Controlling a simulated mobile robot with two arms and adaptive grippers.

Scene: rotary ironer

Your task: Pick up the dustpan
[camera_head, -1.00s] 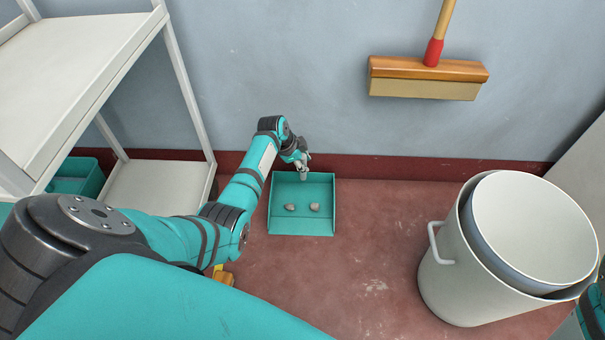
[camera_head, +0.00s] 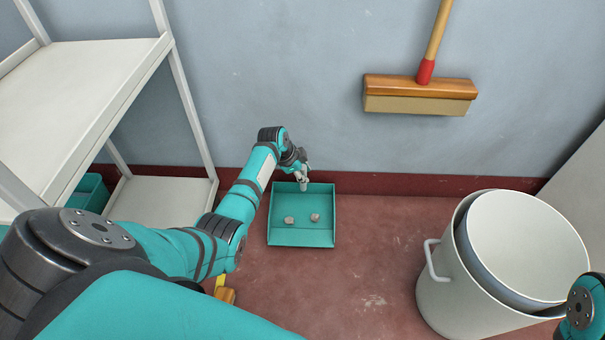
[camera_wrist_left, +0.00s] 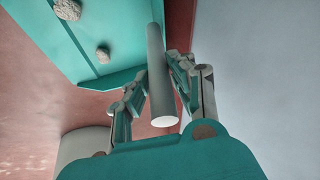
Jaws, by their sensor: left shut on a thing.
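The teal dustpan (camera_head: 301,234) is near the red skirting at the back wall, with two small grey lumps (camera_head: 315,217) in it. My left gripper (camera_head: 303,184) is at its back edge, shut on the grey handle. In the left wrist view the two fingers (camera_wrist_left: 157,92) stand on either side of the grey cylindrical handle (camera_wrist_left: 160,105), and the dustpan (camera_wrist_left: 60,40) extends to the upper left with the lumps in it. Whether the pan touches the floor is hard to tell. My right gripper is out of view; only part of that arm shows at the right edge.
A white shelf rack (camera_head: 160,200) stands at the left, with a teal crate (camera_head: 90,193). A broom (camera_head: 420,95) leans on the wall. The red floor between dustpan and bin is clear.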

